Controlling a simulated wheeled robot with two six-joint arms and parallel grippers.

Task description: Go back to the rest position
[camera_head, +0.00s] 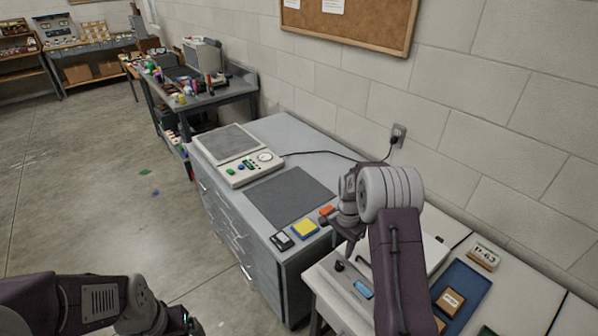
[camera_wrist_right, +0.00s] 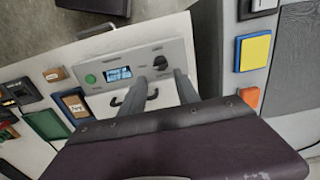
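My left arm comes in low at the left of the head view. Its gripper (camera_head: 190,324) is at the bottom edge, mostly cut off, so its opening does not show.
The cabinet top holds a control box (camera_head: 240,165), a dark mat (camera_head: 290,196), a yellow-and-blue block (camera_head: 304,229) and a small black device (camera_head: 282,240). A blue tray (camera_head: 470,285) lies on the bench at right. The floor (camera_head: 90,200) at left is mostly clear.

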